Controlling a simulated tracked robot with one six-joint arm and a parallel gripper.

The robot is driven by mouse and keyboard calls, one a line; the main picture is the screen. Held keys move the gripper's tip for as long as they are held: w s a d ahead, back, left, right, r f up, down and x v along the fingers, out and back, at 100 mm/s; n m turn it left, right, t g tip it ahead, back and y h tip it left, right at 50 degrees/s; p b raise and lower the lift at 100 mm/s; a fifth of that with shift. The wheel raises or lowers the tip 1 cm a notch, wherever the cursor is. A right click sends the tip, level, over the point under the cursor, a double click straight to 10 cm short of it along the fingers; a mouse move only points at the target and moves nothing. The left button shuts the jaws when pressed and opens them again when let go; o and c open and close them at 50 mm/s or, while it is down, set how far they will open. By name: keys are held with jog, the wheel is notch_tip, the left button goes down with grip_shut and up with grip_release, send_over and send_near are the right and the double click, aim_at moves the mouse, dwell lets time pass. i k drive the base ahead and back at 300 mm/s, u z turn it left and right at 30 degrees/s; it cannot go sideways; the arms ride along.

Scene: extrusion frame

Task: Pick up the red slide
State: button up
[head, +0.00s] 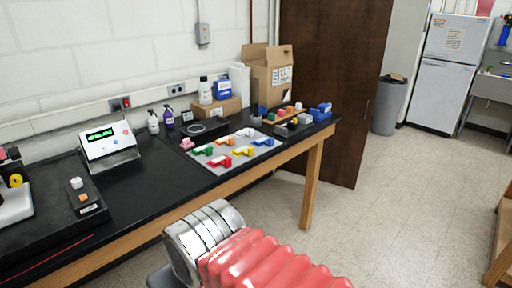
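A small red slide (220,161) lies on the grey mat (205,166), near the mat's front left edge. The mat rests on the black table (140,190). A green piece (203,150) lies behind the red slide to the left, a yellow piece (243,152) lies to its right, and a blue piece (264,142) lies farther right. My arm, with a silver joint and a red ribbed sleeve, shows in the foreground below the table's front edge, apart from the pieces. My gripper does not show.
A display box (108,141) and a dark platform (60,215) stand on the table's left part. Bottles, a cardboard box (268,75) and small coloured parts crowd the back right. The table between display and mat is mostly clear. Open floor (400,190) lies to the right.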

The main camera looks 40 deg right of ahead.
aim_at(226, 161)
jog(key=k, duration=0.65)
jog(key=z, duration=0.5)
jog(key=i, duration=1.65)
jog(key=u, duration=0.45)
